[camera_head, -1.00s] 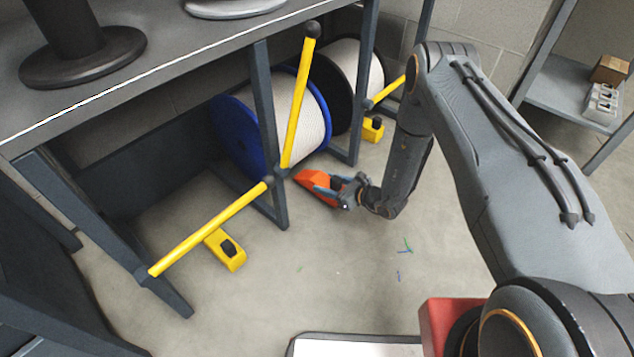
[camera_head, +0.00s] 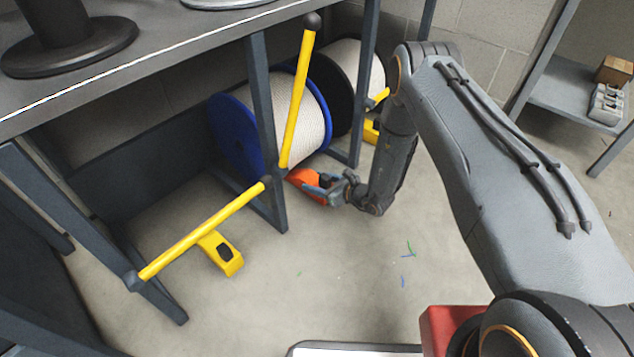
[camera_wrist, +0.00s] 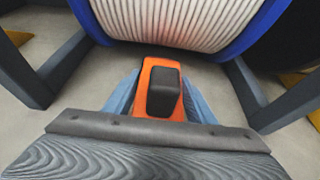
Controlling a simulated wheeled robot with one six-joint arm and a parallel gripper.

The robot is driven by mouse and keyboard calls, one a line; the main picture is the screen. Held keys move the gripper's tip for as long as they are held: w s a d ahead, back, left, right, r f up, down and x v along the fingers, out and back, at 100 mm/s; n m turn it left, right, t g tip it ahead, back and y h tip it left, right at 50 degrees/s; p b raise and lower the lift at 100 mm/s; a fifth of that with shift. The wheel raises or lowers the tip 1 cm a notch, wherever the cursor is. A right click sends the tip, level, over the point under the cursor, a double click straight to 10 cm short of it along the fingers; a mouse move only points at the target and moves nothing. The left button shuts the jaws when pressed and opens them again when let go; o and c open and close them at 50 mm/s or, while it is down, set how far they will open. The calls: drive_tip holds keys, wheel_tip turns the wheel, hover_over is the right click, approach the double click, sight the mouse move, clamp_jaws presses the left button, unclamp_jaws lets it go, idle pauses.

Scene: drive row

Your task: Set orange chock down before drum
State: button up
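The orange chock (camera_head: 302,180) is between the fingers of my gripper (camera_head: 322,186), low by the floor in front of the blue-flanged drum (camera_head: 235,137). In the wrist view the chock (camera_wrist: 161,85) shows its black grip block, with a blue-grey finger (camera_wrist: 122,95) close on each side. The drum (camera_wrist: 180,18), wound with white rope, is right ahead of the chock's far end. Any gap between chock and drum, or under the chock, is too small to tell.
Yellow bars (camera_head: 205,228) hang on the dark rack posts (camera_head: 264,120). A yellow chock (camera_head: 222,254) lies on the floor at left, another (camera_head: 371,130) by the black-flanged drum (camera_head: 362,80). Rack posts (camera_wrist: 245,92) stand on both sides of my gripper.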

drive_tip(key=o, duration=0.3)
drive_tip(key=shift+r, duration=0.15)
drive_tip(key=shift+s+d+r, duration=0.2)
drive_tip(key=shift+d, duration=0.05)
drive_tip(key=p+v, duration=0.5)
drive_tip(key=v, duration=0.6)
drive_tip(key=shift+s+d, duration=0.1)
drive_tip(key=shift+s, duration=0.05)
